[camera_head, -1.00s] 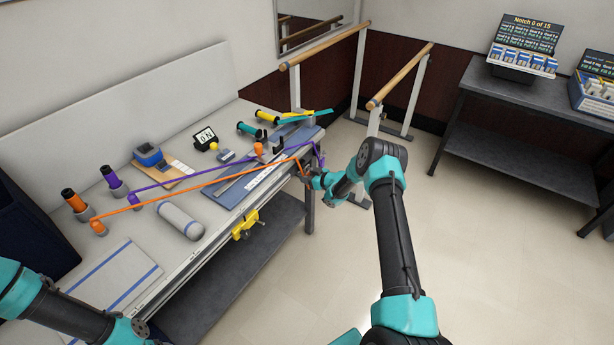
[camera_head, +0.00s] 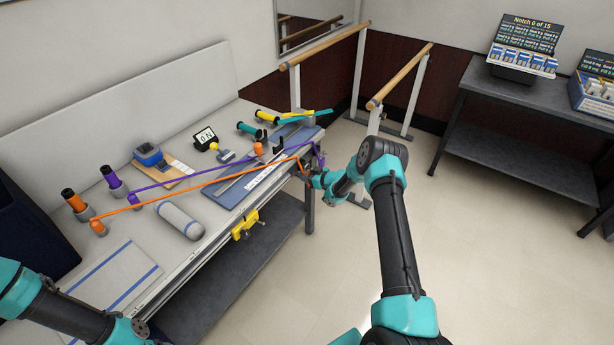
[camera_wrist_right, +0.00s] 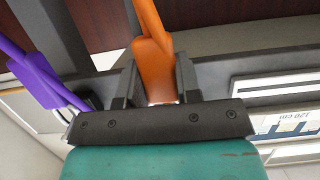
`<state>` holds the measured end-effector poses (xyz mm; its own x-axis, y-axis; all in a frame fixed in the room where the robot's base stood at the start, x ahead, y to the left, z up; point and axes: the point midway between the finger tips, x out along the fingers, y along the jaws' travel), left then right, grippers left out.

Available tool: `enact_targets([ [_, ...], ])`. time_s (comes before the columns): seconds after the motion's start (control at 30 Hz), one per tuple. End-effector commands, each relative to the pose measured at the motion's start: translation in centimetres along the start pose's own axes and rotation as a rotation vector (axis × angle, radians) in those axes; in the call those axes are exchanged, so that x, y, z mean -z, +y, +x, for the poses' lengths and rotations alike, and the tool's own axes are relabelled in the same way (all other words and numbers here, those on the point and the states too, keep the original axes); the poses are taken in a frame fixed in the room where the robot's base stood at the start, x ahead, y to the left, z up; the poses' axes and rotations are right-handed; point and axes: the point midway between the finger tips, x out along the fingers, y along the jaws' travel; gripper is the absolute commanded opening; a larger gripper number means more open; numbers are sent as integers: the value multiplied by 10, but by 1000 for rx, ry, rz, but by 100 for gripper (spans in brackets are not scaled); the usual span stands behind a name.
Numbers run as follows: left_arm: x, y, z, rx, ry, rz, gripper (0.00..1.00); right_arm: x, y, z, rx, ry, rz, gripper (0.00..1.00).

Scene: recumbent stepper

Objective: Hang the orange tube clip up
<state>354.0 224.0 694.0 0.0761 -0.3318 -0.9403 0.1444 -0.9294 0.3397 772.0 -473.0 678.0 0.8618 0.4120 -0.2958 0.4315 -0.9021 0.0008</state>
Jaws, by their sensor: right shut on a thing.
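The orange tube (camera_head: 200,187) runs stretched across the bench from an orange post (camera_head: 97,226) at the near left to my right gripper (camera_head: 306,170) at the bench's right end. In the right wrist view the orange clip (camera_wrist_right: 155,65) sits between the fingers of my right gripper (camera_wrist_right: 155,85), which is shut on it. A purple tube (camera_head: 210,177) runs beside it, and its purple end piece (camera_wrist_right: 36,78) shows left of the gripper in the wrist view. My left arm comes in at the lower left; its gripper is outside the picture.
On the bench lie a blue board with a white scale (camera_head: 245,190), a grey roll (camera_head: 181,220), a small display (camera_head: 204,138) and a yellow clamp (camera_head: 244,224) on the front edge. Wooden parallel bars (camera_head: 325,45) stand behind.

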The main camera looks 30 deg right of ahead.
Motion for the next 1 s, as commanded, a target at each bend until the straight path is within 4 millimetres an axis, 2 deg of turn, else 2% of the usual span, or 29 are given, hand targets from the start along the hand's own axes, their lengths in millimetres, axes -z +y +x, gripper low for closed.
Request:
enact_targets([
  [0.47, 0, 0, 0, 0, 0, 0, 65, 11, 0, -3, 1, 0, 1, 0],
  [1.0, 0, 0, 0, 0, 0, 0, 65, 3, 0, -1, 0, 0, 0, 0],
])
